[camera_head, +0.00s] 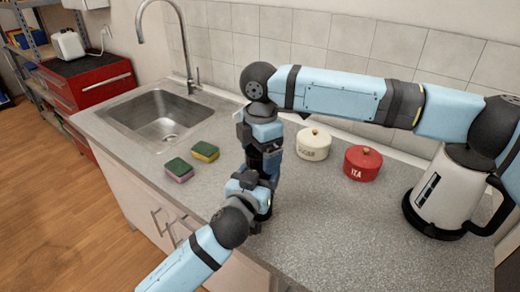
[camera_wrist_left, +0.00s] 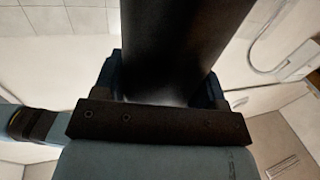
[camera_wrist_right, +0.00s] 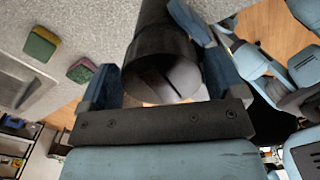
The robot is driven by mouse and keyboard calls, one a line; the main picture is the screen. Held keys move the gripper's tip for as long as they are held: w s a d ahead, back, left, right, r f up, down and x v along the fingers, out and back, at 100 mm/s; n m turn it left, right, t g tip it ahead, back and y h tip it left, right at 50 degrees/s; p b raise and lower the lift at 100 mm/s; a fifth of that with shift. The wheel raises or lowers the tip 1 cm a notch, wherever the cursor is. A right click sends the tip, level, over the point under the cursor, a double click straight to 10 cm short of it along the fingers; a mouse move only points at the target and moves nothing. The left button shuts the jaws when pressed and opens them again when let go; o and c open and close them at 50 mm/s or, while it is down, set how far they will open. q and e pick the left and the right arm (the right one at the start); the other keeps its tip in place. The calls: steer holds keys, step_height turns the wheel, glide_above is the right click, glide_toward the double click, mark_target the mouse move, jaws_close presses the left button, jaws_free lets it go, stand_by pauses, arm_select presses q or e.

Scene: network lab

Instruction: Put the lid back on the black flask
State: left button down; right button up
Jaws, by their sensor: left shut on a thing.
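My left gripper (camera_wrist_left: 165,85) is shut around the dark flask body (camera_wrist_left: 185,40), which fills the space between its fingers in the left wrist view. In the right wrist view a black cylinder with a wider near end (camera_wrist_right: 158,45) lies between the fingers of my right gripper (camera_wrist_right: 162,80). Its round end faces the camera. I cannot tell whether this end is the lid or the flask's mouth, or whether those fingers press on it. In the head view my right gripper (camera_head: 265,145) points down just above my left one (camera_head: 258,192), and together they hide most of the flask.
A cream pot (camera_head: 313,146) and a red pot (camera_head: 362,164) stand behind on the grey counter. A kettle (camera_head: 445,195) is at the right. Two sponges (camera_head: 179,170) (camera_head: 205,151) lie by the sink (camera_head: 165,117). The counter's front right is clear.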

steer(key=c, duration=0.7)
steer(key=m, duration=0.3)
steer(key=shift+c, duration=0.2)
steer(key=o, duration=0.9)
steer(key=shift+w, duration=0.1)
steer(key=shift+o, duration=0.6)
steer(key=shift+s, duration=0.2)
